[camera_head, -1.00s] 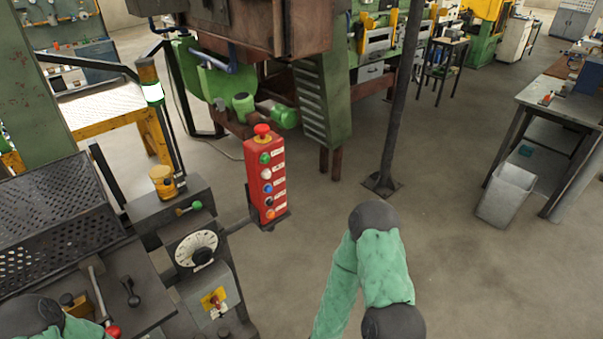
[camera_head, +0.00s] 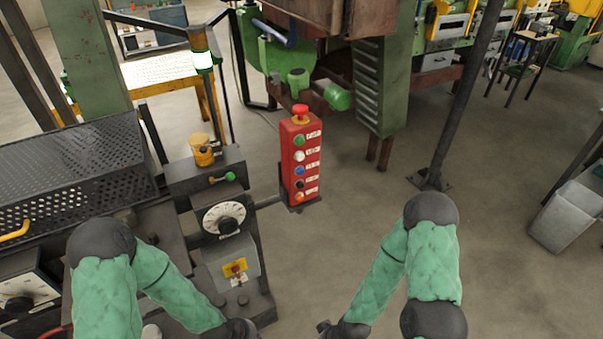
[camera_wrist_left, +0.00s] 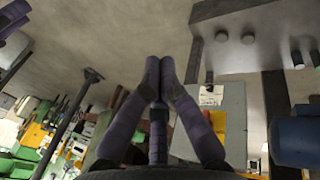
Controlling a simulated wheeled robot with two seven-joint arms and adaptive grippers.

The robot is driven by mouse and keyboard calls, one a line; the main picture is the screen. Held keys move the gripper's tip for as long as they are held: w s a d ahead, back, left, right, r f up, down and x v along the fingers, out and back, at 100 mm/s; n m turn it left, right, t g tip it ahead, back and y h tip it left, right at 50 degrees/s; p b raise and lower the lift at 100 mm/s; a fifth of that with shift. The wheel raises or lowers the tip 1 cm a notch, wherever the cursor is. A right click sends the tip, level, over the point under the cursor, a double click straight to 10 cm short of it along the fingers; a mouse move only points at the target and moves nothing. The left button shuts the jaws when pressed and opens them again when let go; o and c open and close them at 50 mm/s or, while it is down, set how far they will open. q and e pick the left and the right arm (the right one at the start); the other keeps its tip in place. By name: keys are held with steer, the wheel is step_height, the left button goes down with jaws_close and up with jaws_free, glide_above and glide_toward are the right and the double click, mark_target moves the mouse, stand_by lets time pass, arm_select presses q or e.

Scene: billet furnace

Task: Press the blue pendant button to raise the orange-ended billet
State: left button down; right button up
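The red pendant (camera_head: 291,150) stands upright on an arm right of the grey machine in the head view. Its blue button (camera_head: 299,171) is the middle one in the column, below green and white and above black and orange. A red mushroom button tops it. My left gripper (camera_wrist_left: 160,64) shows in the left wrist view with its fingertips together and nothing between them. In the head view, my left arm ends at the bottom edge, below and left of the pendant, apart from it. My right gripper is not seen; its wrist is at the bottom edge. No orange-ended billet is visible.
A grey control post with a dial (camera_head: 224,217) and a yellow-and-red switch (camera_head: 235,268) stands left of the pendant. A perforated dark guard (camera_head: 75,172) is further left. A dark pole (camera_head: 463,110) rises at right. Floor between pendant and pole is clear.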

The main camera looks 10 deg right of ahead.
arm_select(q)
steer(key=w+d+r+n+t, duration=0.3)
steer(key=w+d+r, duration=0.2)
steer(key=w+r, duration=0.35)
steer(key=w+d+r+n+t, duration=0.2)
steer(key=w+d+r+t, duration=0.2)
steer(key=w+d+r, duration=0.35)
steer(key=d+r+n+t+h, duration=0.1)
steer(key=d+r, duration=0.4)
steer(key=r, duration=0.5)
steer(key=w+d+r+n+t+h, duration=0.1)
steer(key=d+r+n+t, duration=0.2)
steer(key=r, duration=0.8)
steer(key=shift+w+d+r+n+h, duration=0.15)
steer(key=shift+d+r+n+h, duration=0.2)
steer(key=shift+d+n, duration=0.55)
steer(key=shift+f, duration=0.1)
